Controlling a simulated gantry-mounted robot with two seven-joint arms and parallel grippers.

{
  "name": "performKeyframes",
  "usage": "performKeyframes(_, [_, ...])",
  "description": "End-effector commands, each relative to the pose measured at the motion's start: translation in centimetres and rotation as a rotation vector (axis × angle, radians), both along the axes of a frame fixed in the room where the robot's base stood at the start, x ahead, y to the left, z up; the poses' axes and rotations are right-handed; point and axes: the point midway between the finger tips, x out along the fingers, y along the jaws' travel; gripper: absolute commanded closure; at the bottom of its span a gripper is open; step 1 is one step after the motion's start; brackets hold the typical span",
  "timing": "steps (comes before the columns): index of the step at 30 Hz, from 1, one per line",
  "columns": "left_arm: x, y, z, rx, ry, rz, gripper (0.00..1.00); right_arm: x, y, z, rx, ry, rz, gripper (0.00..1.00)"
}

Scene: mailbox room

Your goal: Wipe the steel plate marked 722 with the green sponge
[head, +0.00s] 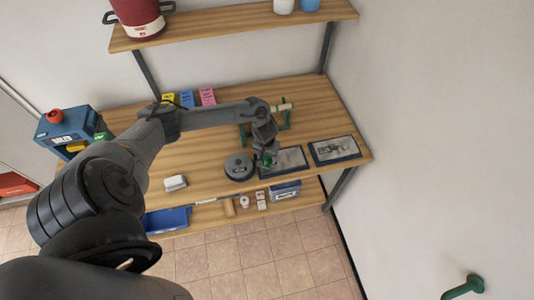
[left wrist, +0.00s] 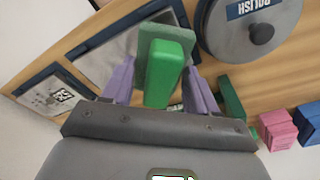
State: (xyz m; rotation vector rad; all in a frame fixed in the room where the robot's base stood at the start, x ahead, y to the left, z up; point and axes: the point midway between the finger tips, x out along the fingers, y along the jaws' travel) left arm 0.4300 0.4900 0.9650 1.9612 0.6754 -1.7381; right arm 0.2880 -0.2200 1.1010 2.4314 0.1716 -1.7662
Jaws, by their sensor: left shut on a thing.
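My left gripper (head: 266,158) is shut on the green sponge (head: 267,163), at the left end of the nearer framed steel plate (head: 291,158). In the left wrist view the sponge (left wrist: 165,72) sits between the purple fingers of the gripper (left wrist: 160,85). It overlaps this steel plate (left wrist: 103,55) in the picture; I cannot tell whether it touches. A second framed plate (head: 334,149) lies to the right at the table edge; it also shows in the left wrist view (left wrist: 50,97) with a dark mark. I cannot read 722 on either plate. My right gripper is out of view.
A round grey polish tin (head: 239,167) stands just left of the nearer plate. A green stand (head: 284,118) is behind the gripper. A white block (head: 175,183) lies left on the table (head: 211,180). A shelf (head: 235,24) hangs above, and a wall is at the right.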

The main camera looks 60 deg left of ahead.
Motion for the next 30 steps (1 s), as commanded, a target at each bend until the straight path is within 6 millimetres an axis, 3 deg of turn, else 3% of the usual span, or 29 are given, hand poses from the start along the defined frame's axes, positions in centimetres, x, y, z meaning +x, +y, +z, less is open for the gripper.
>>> performKeyframes(1, [0.0,0.0,0.8,-0.001,0.001,0.000,0.80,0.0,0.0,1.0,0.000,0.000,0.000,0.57])
performKeyframes(10, [0.0,0.0,2.6,-0.001,0.001,0.000,0.80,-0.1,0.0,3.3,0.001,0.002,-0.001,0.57])
performKeyframes(30, [-0.2,-0.8,2.7,0.001,0.000,0.070,0.80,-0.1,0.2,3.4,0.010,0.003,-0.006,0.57])
